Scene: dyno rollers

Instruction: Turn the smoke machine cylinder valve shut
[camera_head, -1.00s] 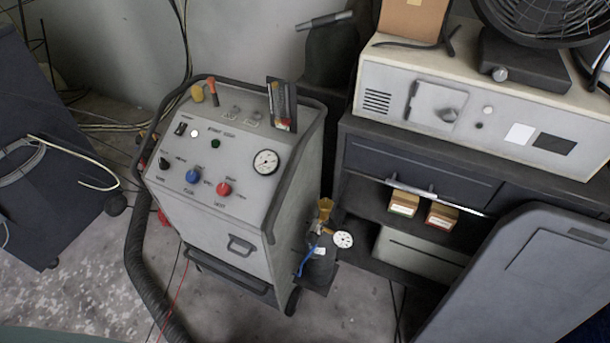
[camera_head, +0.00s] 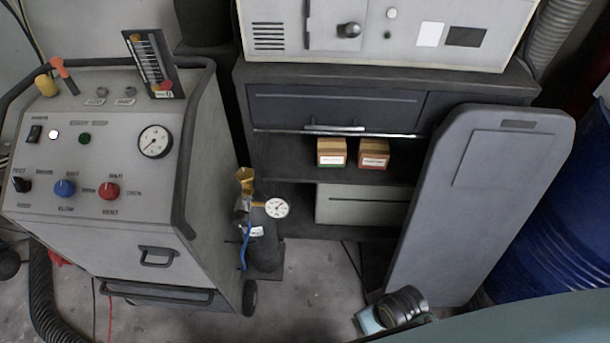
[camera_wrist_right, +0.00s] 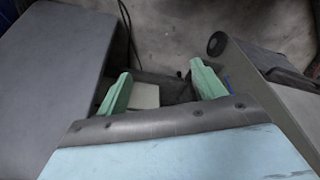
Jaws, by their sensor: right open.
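The smoke machine (camera_head: 150,225) is a grey cabinet on wheels at the left of the head view. The small dark gas cylinder (camera_head: 266,247) stands upright at its right side. Its brass-yellow valve (camera_head: 245,180) sits on top, with a round white gauge (camera_head: 277,207) to the right and a blue hose (camera_head: 244,250) below. My right gripper (camera_wrist_right: 161,86) is open, its two green fingers spread in the wrist view. I see nothing held between them. In the head view part of my right arm shows low, right of the cylinder and apart from it. My left gripper is not in view.
A dark cabinet (camera_head: 330,105) with two small boxes on its shelf stands behind the cylinder. A large grey panel (camera_head: 455,205) leans at the right, close to my right arm. A blue drum (camera_head: 550,220) is beyond it. Concrete floor (camera_head: 315,285) is open between cylinder and arm.

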